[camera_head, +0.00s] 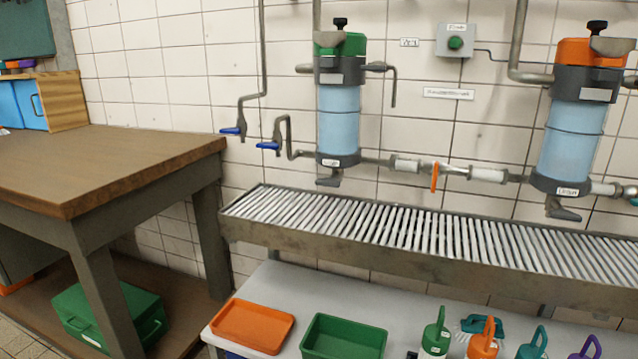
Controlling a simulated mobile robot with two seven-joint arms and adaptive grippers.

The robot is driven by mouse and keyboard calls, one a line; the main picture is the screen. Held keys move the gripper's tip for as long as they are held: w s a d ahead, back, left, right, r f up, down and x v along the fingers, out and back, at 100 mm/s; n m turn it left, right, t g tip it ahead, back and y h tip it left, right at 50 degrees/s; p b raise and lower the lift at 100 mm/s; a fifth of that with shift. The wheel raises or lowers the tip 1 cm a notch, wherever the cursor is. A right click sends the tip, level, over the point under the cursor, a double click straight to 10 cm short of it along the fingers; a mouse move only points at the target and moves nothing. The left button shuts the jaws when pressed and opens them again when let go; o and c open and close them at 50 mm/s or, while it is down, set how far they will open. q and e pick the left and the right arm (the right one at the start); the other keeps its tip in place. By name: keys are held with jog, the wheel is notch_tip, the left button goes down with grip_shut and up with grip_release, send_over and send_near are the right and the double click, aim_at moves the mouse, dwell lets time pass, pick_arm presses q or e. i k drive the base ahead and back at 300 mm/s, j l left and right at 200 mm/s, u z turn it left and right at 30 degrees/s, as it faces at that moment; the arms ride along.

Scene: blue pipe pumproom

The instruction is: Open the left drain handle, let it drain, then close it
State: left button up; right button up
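The left vessel (339,118) is a clear cylinder with light blue contents, a green top and dark grey collars, mounted on the tiled wall. Its grey drain handle (329,182) sticks out below the bottom collar, above the grate. I cannot tell from this angle whether it is open or shut, and no stream shows beneath it. The right vessel (572,135) has an orange top and a similar grey drain handle (563,211) below it. Neither of my grippers is in view.
A slatted metal drain trough (420,258) runs under both vessels. Blue-handled valves (234,130) and an orange valve handle (434,177) sit on the pipes. A wooden table (100,160) stands left. Orange (252,327) and green (343,338) trays and several bottles occupy the lower shelf.

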aim_at(327, 182)
jog(key=i+j, duration=0.1)
jog(key=j, duration=0.5)
jog(key=i+j+z, duration=0.1)
jog(key=j, duration=0.55)
jog(key=i+j, duration=0.15)
jog(key=j, duration=0.45)
jog(key=z, duration=0.05)
